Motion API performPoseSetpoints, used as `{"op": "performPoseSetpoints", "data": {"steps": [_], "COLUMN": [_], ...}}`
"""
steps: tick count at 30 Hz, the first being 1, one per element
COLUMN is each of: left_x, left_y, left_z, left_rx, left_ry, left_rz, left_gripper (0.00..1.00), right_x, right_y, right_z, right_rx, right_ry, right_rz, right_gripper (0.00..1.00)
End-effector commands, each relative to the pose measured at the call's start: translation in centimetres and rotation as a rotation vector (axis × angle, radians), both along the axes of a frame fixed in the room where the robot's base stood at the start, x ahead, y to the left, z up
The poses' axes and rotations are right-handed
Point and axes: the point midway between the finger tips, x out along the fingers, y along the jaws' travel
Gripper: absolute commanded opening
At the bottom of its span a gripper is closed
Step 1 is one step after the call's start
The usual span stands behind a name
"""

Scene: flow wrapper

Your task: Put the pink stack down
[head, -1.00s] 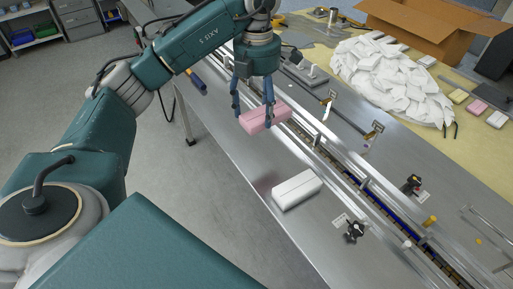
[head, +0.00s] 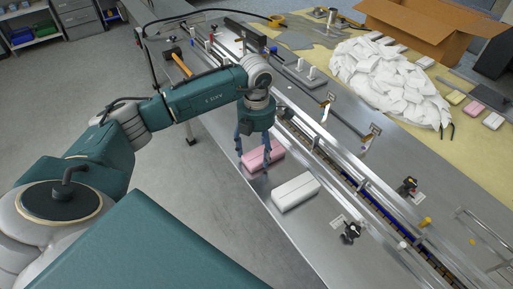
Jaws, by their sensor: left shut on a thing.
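The pink stack (head: 264,158) is a pink block at the near side of the steel table, just behind and left of a white stack (head: 296,191). My left gripper (head: 254,160) points down over the pink stack with its fingers on either side of it, shut on it. The stack is at or very close to the table surface; I cannot tell whether it touches. A small gap shows between the pink and white stacks. My right gripper is not in view.
The conveyor rail (head: 340,170) runs diagonally just right of both stacks. A pile of white packets (head: 390,82) and a cardboard box (head: 425,28) lie beyond. Bare steel table is left of the rail.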

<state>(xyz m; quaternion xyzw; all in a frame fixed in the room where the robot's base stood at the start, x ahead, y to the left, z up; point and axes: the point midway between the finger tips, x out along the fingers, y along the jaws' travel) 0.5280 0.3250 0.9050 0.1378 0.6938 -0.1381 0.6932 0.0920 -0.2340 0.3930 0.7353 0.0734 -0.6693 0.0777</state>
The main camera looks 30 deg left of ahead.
Motion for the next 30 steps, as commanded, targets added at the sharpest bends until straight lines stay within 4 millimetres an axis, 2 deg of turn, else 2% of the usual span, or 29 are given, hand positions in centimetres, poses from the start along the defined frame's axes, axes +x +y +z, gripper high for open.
{"op": "performPoseSetpoints", "data": {"steps": [7, 8, 10, 21, 23, 26, 30], "left_x": [0.0, 0.0, 0.0, 0.0, 0.1, 0.2, 0.2], "left_y": [0.0, 0.0, 0.0, 0.0, 0.0, 0.0, 0.0], "left_z": [-0.4, -0.3, -0.2, 0.3, 0.6, 2.1, 5.2], "left_rx": [0.000, 0.000, 0.000, 0.000, -0.001, 0.000, -0.001], "left_ry": [0.000, 0.000, 0.000, 0.000, -0.003, -0.005, -0.007], "left_rz": [0.000, 0.000, 0.000, 0.000, 0.000, -0.002, 0.000], "left_gripper": [0.49, 0.69, 0.83, 0.84, 0.84, 0.84, 0.84], "right_x": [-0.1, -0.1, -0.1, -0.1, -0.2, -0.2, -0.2], "right_y": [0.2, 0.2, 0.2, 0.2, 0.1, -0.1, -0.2], "right_z": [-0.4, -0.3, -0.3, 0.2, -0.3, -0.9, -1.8], "right_rx": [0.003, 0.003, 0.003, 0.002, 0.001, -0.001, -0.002], "right_ry": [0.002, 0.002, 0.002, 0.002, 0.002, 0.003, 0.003], "right_rz": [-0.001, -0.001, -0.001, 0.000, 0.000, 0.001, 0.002], "right_gripper": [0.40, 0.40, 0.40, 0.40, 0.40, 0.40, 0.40]}}
